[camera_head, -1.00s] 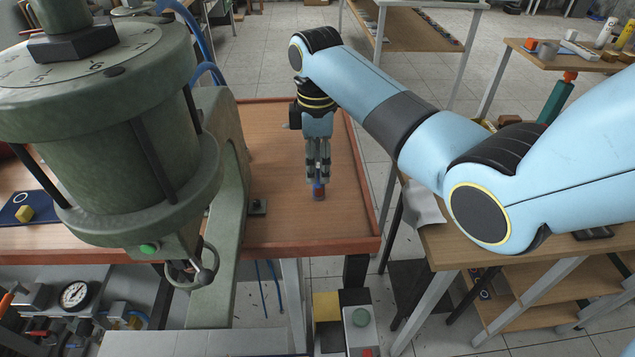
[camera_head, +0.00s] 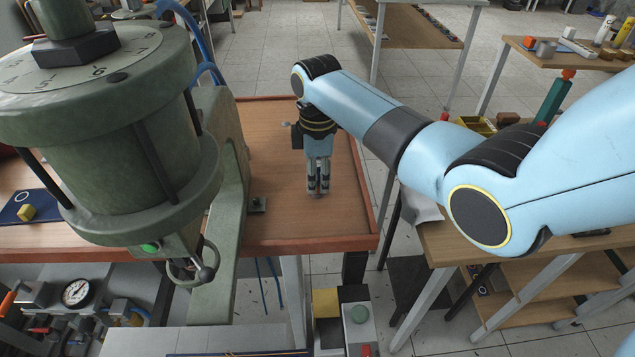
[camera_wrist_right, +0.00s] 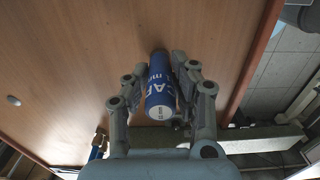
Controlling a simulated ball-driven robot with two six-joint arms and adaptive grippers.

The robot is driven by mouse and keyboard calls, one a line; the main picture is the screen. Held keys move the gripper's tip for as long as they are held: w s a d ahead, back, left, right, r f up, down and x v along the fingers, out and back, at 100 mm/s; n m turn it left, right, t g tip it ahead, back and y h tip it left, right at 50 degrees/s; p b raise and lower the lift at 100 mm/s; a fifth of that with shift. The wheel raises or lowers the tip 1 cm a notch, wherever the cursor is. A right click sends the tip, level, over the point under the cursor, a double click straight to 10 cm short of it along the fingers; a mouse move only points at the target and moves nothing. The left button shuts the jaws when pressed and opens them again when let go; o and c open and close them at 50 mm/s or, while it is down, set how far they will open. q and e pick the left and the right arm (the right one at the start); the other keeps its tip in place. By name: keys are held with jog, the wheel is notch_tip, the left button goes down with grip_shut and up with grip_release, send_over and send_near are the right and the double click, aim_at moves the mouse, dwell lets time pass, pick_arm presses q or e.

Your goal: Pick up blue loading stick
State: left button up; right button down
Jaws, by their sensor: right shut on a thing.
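My right gripper (camera_head: 318,190) points down at the wooden table (camera_head: 285,225). In the right wrist view, its two fingers (camera_wrist_right: 164,78) are shut on a blue cylinder with white lettering, the blue loading stick (camera_wrist_right: 160,98). The stick lies between the fingers with its pale round end toward the camera. In the head view the fingers hide most or all of the stick. I cannot tell whether its far end touches the table. My left gripper is not in view.
A large green press (camera_head: 110,140) stands left of the gripper. The table has a raised edge (camera_head: 365,185) on the right.

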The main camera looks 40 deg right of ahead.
jog(key=shift+w+r, duration=0.1)
jog(key=shift+r, duration=0.45)
notch_tip(320, 180, up, 3)
jog(key=shift+r, duration=0.1)
jog(key=s+r, duration=0.6)
jog(key=s, duration=0.5)
jog(key=shift+s+r+b, duration=0.35)
jog(key=shift+s, duration=0.05)
